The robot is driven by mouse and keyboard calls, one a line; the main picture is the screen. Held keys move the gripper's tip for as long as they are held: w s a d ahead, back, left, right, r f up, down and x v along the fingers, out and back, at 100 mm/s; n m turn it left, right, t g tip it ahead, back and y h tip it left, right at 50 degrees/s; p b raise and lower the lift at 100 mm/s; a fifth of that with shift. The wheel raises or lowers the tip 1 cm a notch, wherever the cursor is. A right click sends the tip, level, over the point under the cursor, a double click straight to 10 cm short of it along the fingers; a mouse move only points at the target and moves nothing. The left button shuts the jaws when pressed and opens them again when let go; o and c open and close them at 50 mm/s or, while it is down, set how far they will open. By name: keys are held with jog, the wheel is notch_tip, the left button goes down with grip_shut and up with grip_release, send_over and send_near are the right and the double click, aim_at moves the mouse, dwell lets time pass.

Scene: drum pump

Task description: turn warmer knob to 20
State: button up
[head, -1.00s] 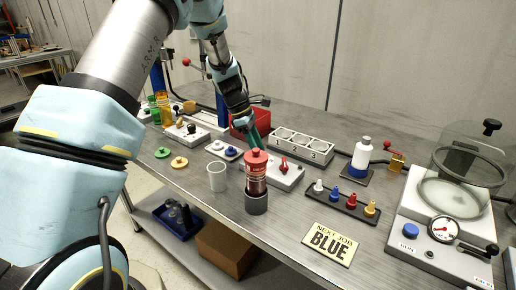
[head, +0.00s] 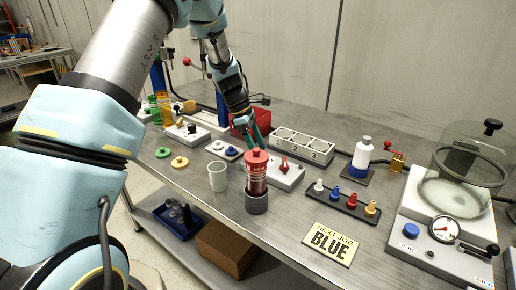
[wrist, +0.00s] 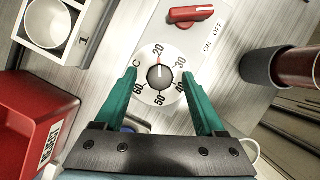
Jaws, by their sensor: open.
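The warmer knob (wrist: 160,77) is a dark round knob on a white dial (wrist: 147,90) numbered 20 to 60, in the middle of the wrist view. Its red mark points up toward the 20. My gripper (wrist: 160,76) is open, with one teal finger on each side of the knob and a gap to it on both sides. In the head view my gripper (head: 259,138) is over the warmer box (head: 287,176), behind the red-capped bottle (head: 256,173). The knob is hidden there.
A red on/off switch (wrist: 190,13) sits on the same box. A numbered white rack (head: 301,146) and a red bin (wrist: 30,115) stand close by. The red-capped bottle stands in a dark holder (head: 256,203) in front. A white cup (head: 217,177) is to its left.

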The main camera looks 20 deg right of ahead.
jog(key=b+v, duration=0.2)
jog(key=v, duration=0.8)
jog(key=shift+r, duration=0.3)
jog(key=shift+a, duration=0.1)
jog(key=s+a+m+t+y, duration=0.1)
jog(key=s+a+m+t, duration=0.2)
jog(key=a, duration=1.5)
jog(key=s+a+f+m+t+y, duration=0.1)
jog(key=s+a+f+m+y, duration=0.1)
jog(key=s+a+m, duration=0.6)
jog(key=s+a+f, duration=0.1)
jog(key=s+a, duration=0.1)
jog(key=a, duration=0.4)
jog(key=shift+s+a, duration=0.35)
jog(key=shift+a, duration=0.05)
